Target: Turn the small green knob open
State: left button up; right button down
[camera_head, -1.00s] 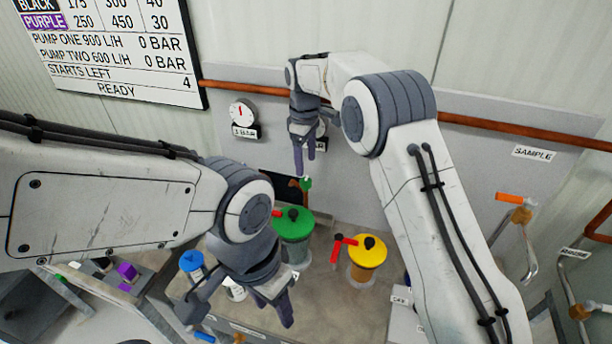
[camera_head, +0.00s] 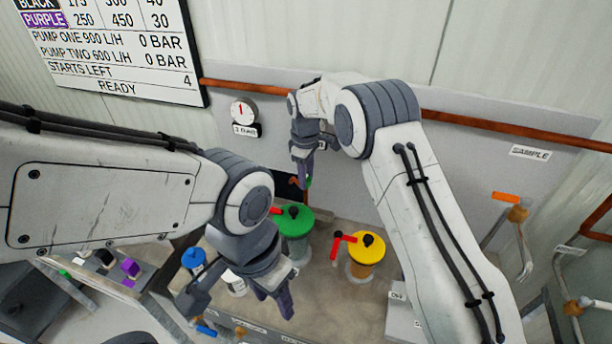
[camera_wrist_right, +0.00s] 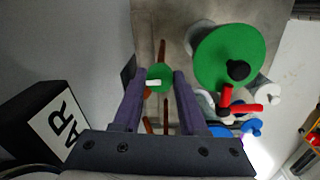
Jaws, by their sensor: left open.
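The small green knob (camera_head: 309,182) is mostly hidden behind my right gripper (camera_head: 303,181) in the head view. In the right wrist view the knob (camera_wrist_right: 159,77) is a green disc with a white mark. It shows between the fingertips of my right gripper (camera_wrist_right: 160,80), which stand apart on either side of it. I cannot tell whether either finger touches it. My left gripper (camera_head: 275,300) is open and empty, hanging over the bench in front of the large green-lidded pot (camera_head: 294,221).
A yellow-lidded pot (camera_head: 366,254) with a red handle stands right of the green one. A blue-topped item (camera_head: 193,258) is by my left gripper. A copper pipe (camera_head: 470,124) runs along the wall behind. A gauge (camera_head: 243,111) is left of my right gripper.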

jog(key=shift+m, duration=0.3)
jog(key=m, duration=0.3)
jog(key=shift+a+m+p, duration=0.1)
jog(key=shift+m+p, duration=0.2)
jog(key=m, duration=0.4)
jog(key=shift+r, duration=0.1)
jog(key=m, duration=0.5)
jog(key=shift+w+a+p, duration=0.1)
jog(key=shift+p, duration=0.2)
jog(key=m, duration=0.4)
jog(key=shift+m+g, duration=0.3)
jog(key=shift+c, duration=2.2)
grip_release()
